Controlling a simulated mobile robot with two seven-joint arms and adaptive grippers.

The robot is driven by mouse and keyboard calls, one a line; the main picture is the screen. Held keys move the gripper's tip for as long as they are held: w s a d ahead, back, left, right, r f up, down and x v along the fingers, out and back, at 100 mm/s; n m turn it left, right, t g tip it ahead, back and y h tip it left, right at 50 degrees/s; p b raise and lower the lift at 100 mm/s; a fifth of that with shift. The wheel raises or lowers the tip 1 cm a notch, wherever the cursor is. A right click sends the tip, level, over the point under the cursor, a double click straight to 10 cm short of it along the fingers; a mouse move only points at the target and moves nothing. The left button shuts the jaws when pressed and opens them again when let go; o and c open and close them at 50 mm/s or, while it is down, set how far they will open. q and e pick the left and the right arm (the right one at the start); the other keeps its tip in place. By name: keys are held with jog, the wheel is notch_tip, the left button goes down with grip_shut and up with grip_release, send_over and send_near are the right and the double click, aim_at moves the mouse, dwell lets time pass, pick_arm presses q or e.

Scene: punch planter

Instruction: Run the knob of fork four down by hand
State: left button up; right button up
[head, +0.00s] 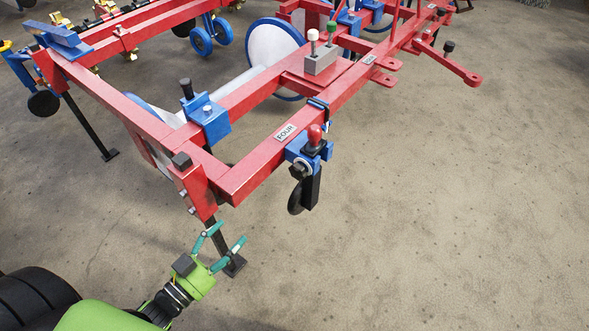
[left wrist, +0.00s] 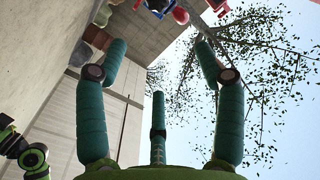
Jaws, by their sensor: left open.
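The label reading FOUR (head: 286,132) is on the red frame beam. Beside it, a red knob (head: 314,135) stands upright on a blue clamp bracket (head: 309,152), with a black post (head: 312,188) and a small dark wheel below. In the left wrist view, a red rounded thing (left wrist: 180,15), likely this knob, shows at the top edge, partly cut off. My left gripper (head: 229,234) is open and empty, its teal fingers spread. It is below and left of the knob in the head view, clearly apart from it. My right gripper is not in view.
The red frame's corner post (head: 195,190) and its black stand leg (head: 232,262) are close to my left gripper. A lever box (head: 320,62) with white and green knobs sits farther back. The concrete floor (head: 430,200) to the right is clear.

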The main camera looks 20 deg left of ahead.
pick_arm(q)
jog(key=shift+w, duration=0.1)
jog(key=n+b, duration=0.3)
jog(key=n, duration=0.1)
send_near(295, 173)
jog(key=shift+w+d+n+b, duration=0.35)
jog(key=shift+w+d+b, duration=0.25)
jog(key=shift+w, duration=1)
jog(key=shift+w+d+n+b, duration=0.4)
jog(key=shift+w+d+b, duration=0.15)
jog(key=shift+w, duration=1.05)
jog(key=shift+w+d+n+b, duration=0.35)
jog(key=shift+w+d+b, duration=0.2)
jog(key=shift+w, duration=1.05)
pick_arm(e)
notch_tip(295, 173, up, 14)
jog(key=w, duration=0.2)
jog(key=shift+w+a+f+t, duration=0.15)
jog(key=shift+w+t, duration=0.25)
pick_arm(q)
jog(key=shift+r, duration=0.1)
jog(key=c, duration=1.1)
